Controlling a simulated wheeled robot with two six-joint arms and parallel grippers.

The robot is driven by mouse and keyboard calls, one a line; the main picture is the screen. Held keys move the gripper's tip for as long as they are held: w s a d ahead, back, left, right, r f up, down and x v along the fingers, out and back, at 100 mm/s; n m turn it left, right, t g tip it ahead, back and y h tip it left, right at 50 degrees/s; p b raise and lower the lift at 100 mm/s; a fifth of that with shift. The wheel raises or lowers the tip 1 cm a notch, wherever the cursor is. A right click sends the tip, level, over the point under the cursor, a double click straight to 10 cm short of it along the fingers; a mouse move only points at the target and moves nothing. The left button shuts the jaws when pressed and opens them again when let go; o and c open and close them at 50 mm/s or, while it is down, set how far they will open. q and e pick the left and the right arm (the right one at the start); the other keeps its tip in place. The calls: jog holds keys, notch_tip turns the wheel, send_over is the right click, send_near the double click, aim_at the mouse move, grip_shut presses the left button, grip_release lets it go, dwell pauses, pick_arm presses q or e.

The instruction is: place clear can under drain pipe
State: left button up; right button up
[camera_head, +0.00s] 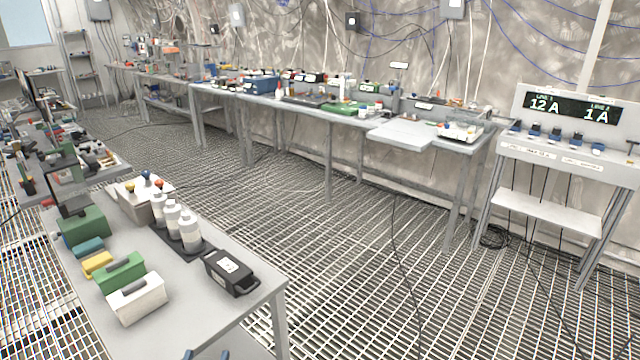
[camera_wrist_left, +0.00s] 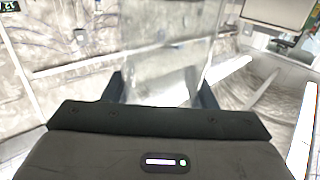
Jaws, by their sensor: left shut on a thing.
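My left gripper (camera_wrist_left: 160,92) is shut on a clear see-through can (camera_wrist_left: 165,70), which fills the space between its two dark fingers in the left wrist view. The can's walls show the background through them, so its outline is faint. In the head view only the tips of my left gripper (camera_head: 206,355) show at the bottom edge, beside the near workbench; I cannot make out the can there. I cannot pick out a drain pipe in either view. My right gripper is not in view.
The near workbench (camera_head: 200,290) holds white bottles (camera_head: 172,218), a black box (camera_head: 231,271), and green (camera_head: 120,273) and white (camera_head: 137,298) cases. A long bench line runs along the back wall. A display stand (camera_head: 570,108) is at right. The grated floor between is mostly open, with cables.

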pick_arm(q)
jog(key=shift+s+d, duration=0.15)
jog(key=shift+d, duration=0.05)
dwell(0.3)
jog(key=a+r+n+g+y, duration=0.2)
jog(key=a+r+n+y, duration=0.2)
jog(key=a+y, duration=0.3)
jog(key=shift+w+a+n+y, duration=0.4)
jog(key=shift+a+n, duration=0.15)
jog(key=shift+n, duration=0.05)
